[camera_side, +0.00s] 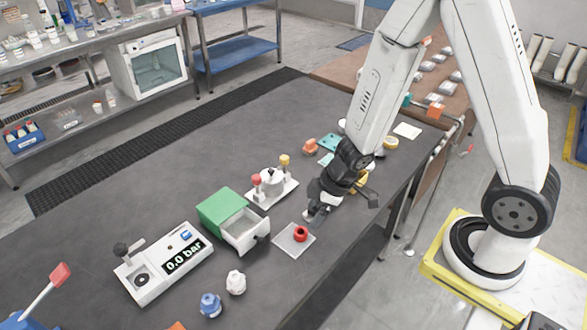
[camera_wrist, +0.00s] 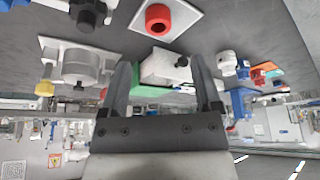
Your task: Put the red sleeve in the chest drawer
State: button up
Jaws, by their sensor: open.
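The red sleeve (camera_side: 300,233) is a short ring standing on a pale square plate (camera_side: 289,245) on the dark table. It also shows at the top of the wrist view (camera_wrist: 158,18). The green chest (camera_side: 221,206) stands to the left of the plate. Its light grey drawer (camera_side: 246,229) is pulled out toward the plate and looks empty in the side view. In the wrist view the drawer (camera_wrist: 165,68) shows between the fingers. My gripper (camera_side: 318,214) is open and empty, above the table to the right of the sleeve and apart from it.
A white fixture with red and yellow knobs (camera_side: 272,187) stands behind the drawer. A pressure box reading 0.0 bar (camera_side: 165,262) is at left. White (camera_side: 236,282) and blue (camera_side: 210,304) knobbed parts stand in front of the chest. Several small parts lie behind my gripper.

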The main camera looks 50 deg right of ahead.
jog(key=shift+r, duration=0.1)
jog(key=s+d+r+m+h, duration=0.1)
jog(key=s+d+r+m, duration=0.1)
jog(key=r+m, duration=0.2)
jog(key=s+d+r+m+h, duration=0.1)
jog(key=s+d+r+m, duration=0.1)
jog(key=r+m, duration=0.2)
jog(key=shift+r+g+h, duration=0.4)
jog(key=shift+r, duration=0.75)
jog(key=shift+o, duration=0.5)
jog(key=shift+f, duration=0.1)
